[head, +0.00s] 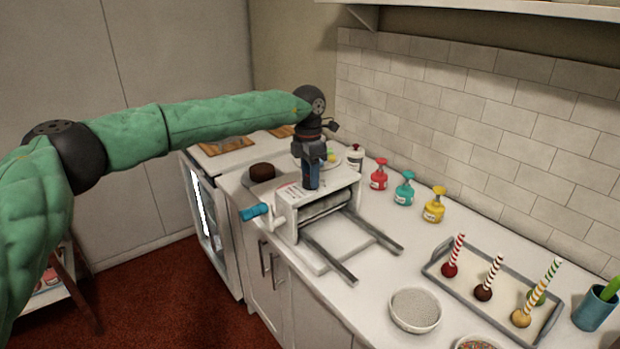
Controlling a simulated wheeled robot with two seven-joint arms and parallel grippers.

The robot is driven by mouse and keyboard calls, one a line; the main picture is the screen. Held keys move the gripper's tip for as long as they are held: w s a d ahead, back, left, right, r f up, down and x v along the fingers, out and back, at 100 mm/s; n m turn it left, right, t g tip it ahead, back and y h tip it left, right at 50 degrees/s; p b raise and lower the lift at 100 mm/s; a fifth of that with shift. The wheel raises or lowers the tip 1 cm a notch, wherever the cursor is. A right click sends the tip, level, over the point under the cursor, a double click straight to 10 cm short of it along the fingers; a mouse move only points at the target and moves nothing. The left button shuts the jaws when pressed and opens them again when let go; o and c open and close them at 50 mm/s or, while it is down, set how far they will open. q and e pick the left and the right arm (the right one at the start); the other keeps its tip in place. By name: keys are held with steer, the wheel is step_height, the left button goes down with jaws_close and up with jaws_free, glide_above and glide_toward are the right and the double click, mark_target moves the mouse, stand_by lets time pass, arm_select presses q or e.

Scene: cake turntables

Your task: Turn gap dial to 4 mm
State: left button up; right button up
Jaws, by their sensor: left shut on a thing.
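The white dough sheeter (283,214) stands on the counter, with a blue-gripped crank (255,212) on its left side and rollers across its front. My left gripper (311,184) points straight down onto the top of the sheeter, at the place of the gap dial. It is shut on the dial, which the fingers and gripper body hide. I cannot read the dial's setting from here; the printing on the sheeter's top is too small. My right gripper is out of view.
Red, teal and yellow bottles (404,189) stand along the wall. A tray (549,321) of cake pops and a white bowl (415,312) are at right. A chocolate cake (262,171) is behind the sheeter. Two rails (329,263) extend from its front.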

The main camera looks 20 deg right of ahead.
arm_select(q)
steer(key=shift+r, duration=0.1)
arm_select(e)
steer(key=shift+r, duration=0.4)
arm_select(q)
steer(key=o, duration=1)
steer(key=shift+c, duration=0.2)
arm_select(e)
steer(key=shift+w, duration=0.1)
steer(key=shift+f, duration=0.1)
arm_select(q)
steer(key=shift+w+r, duration=0.1)
steer(key=shift+r, duration=0.2)
steer(key=r, duration=0.2)
steer(key=r+b, duration=0.1)
steer(key=r, duration=0.1)
steer(key=r+b, duration=0.1)
steer(key=r, duration=0.1)
steer(key=shift+w, duration=0.25)
steer(key=shift+r+b, duration=0.3)
steer(key=shift+r, duration=0.25)
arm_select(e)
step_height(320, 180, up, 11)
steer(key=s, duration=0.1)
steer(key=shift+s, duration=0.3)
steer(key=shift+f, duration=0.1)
